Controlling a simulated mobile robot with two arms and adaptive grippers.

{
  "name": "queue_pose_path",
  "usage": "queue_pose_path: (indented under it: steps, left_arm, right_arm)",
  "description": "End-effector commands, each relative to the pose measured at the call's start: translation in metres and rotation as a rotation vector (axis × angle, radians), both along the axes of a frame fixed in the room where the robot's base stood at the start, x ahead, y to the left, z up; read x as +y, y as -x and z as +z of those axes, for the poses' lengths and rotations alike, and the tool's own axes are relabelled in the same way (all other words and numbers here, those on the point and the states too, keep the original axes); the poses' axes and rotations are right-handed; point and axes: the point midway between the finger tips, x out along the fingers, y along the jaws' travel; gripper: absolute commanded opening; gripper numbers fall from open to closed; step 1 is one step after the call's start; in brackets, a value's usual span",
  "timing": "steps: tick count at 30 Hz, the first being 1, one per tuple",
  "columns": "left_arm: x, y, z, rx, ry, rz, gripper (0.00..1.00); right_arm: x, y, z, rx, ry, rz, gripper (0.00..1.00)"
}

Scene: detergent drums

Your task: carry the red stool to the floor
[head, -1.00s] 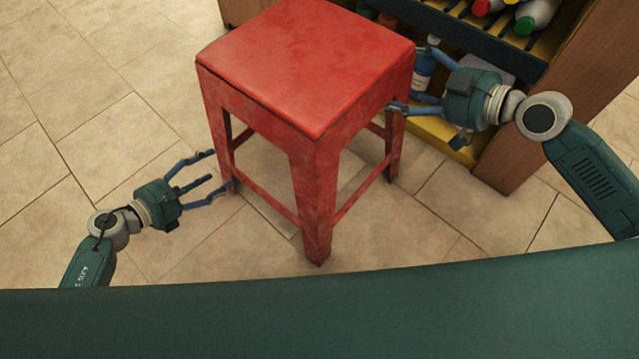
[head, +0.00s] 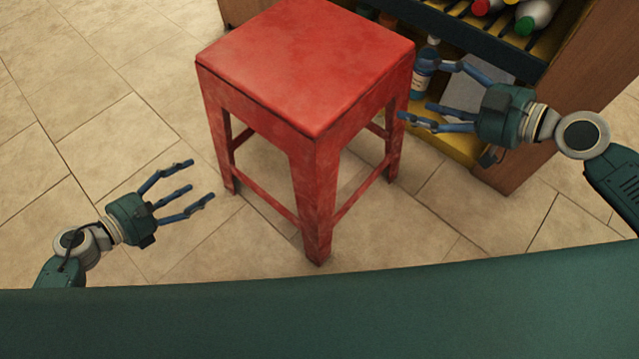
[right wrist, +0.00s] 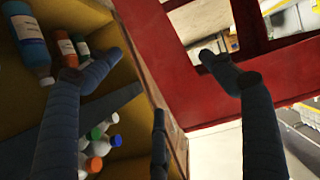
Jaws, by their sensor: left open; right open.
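The red stool (head: 308,65) stands upright on the tiled floor (head: 105,130) in the middle of the head view. Its legs appear to rest on the tiles. My left gripper (head: 195,182) is open and empty to the left of the stool, apart from its legs. My right gripper (head: 430,92) is open and empty to the right of the stool, its fingers pointing at the stool's side with a small gap. In the right wrist view, the stool's red frame (right wrist: 185,60) shows beyond the open fingers.
A wooden shelf unit (head: 540,130) with yellow boards stands behind and right of the stool, close to my right gripper. It holds several bottles, among them a blue one (head: 420,80). They also show in the right wrist view (right wrist: 28,45). Floor at left is clear.

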Motion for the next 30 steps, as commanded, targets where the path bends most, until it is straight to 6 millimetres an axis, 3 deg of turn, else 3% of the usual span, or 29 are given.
queue_pose_path:
  steps: [16, 30]
  left_arm:
    - [0.000, 0.000, 0.000, 0.000, 0.000, 0.000, 0.71]
    - [0.000, 0.000, 0.000, 0.000, 0.000, 0.000, 0.71]
  right_arm:
    - [-0.043, 0.047, 0.000, 0.001, -0.004, -0.001, 0.81]
    - [-0.048, 0.052, 0.000, -0.001, -0.001, 0.000, 0.81]
